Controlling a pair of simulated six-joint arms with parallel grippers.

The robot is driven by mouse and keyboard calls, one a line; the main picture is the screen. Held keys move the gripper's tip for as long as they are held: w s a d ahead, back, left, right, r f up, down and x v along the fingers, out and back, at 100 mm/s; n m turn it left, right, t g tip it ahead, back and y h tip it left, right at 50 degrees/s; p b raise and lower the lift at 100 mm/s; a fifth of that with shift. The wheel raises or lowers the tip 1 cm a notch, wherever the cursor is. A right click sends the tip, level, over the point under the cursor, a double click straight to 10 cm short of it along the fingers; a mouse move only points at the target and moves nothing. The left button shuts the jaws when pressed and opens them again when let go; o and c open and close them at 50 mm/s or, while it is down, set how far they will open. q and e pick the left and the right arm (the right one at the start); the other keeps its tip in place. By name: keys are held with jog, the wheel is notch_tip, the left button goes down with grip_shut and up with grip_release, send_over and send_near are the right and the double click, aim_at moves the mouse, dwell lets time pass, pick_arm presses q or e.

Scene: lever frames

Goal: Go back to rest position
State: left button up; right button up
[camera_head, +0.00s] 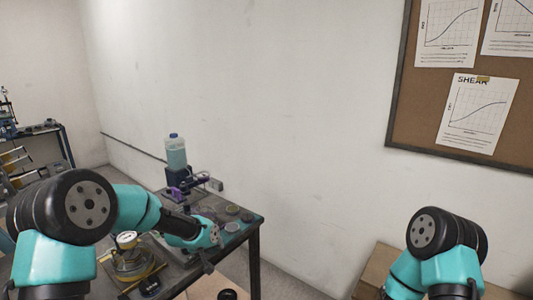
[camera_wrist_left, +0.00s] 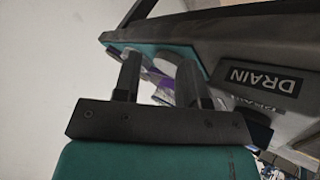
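My left arm reaches in from the left over the dark table (camera_head: 250,228) in the head view, its teal wrist low over the tabletop. In the left wrist view my left gripper (camera_wrist_left: 160,76) has its two dark fingers apart, with nothing clearly held between them. Purple and white parts lie beyond the fingertips, too blurred to name. My right arm stands folded at the lower right of the head view, and its gripper is not visible.
On the table stand a bottle of bluish liquid (camera_head: 176,152) on a dark stand, a round gauge device (camera_head: 130,262) and several small round dishes (camera_head: 232,227). A wooden surface (camera_head: 378,268) lies beside my right arm. A corkboard (camera_head: 420,110) hangs on the wall.

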pick_arm(q)
jog(key=s+a+f+g, duration=0.1)
jog(key=s+f+g, duration=0.1)
jog(key=s+f, duration=0.6)
jog(key=s+a+f+g, duration=0.1)
jog(key=s+f+g, duration=0.1)
jog(key=s+f, duration=0.7)
jog(key=s+a+f+g, duration=0.2)
jog(key=s+f, duration=0.7)
jog(key=s, duration=0.9)
jog(key=shift+s, duration=0.15)
